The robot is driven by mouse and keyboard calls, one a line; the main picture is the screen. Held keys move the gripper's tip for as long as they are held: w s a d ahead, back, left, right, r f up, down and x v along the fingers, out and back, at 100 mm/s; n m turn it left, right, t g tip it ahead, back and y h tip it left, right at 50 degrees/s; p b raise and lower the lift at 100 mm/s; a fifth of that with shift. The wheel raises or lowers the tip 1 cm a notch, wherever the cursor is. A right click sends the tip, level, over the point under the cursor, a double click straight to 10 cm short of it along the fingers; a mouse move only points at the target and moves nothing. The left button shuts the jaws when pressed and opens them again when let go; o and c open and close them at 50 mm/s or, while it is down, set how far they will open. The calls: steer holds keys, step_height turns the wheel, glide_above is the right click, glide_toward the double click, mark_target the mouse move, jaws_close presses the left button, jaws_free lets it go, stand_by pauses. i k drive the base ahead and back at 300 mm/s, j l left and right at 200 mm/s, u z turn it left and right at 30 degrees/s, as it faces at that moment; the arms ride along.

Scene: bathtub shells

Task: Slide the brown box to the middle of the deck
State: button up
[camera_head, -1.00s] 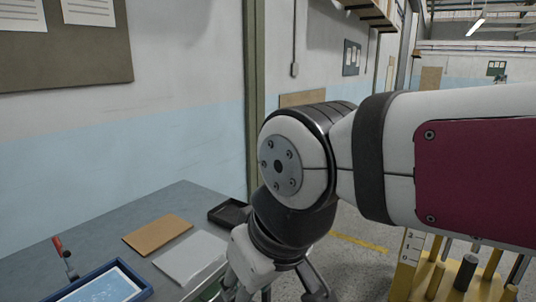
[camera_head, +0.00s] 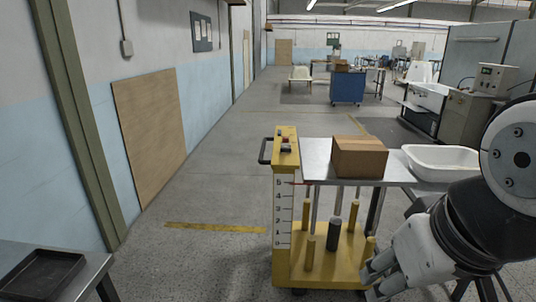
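The brown box (camera_head: 360,158), a closed carton, sits upright on the grey metal deck (camera_head: 317,160) of a yellow lift cart (camera_head: 284,215). The deck shows bare to the left of the box, and a strip runs along its front edge. My gripper (camera_head: 378,278) is at the lower right, lower in the picture than the box and deck and apart from the box. Nothing shows between its fingers, but their spacing is unclear from this angle. My arm covers part of the area right of the cart.
A white tub shell (camera_head: 442,160) is right of the box; its support is partly hidden. The cart has yellow posts (camera_head: 310,252) below the deck and a handle (camera_head: 264,152) at left. A grey table with a black tray (camera_head: 40,274) is at lower left. Open floor lies behind the cart.

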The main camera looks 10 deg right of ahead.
mark_target(353, 156)
steer(key=z, duration=0.55)
steer(key=i+l, duration=0.15)
steer(key=i, duration=0.35)
steer(key=i+l+u, duration=0.15)
steer(key=i, duration=0.35)
steer(key=i+l, duration=0.25)
steer(key=i, duration=0.2)
steer(key=u, duration=0.05)
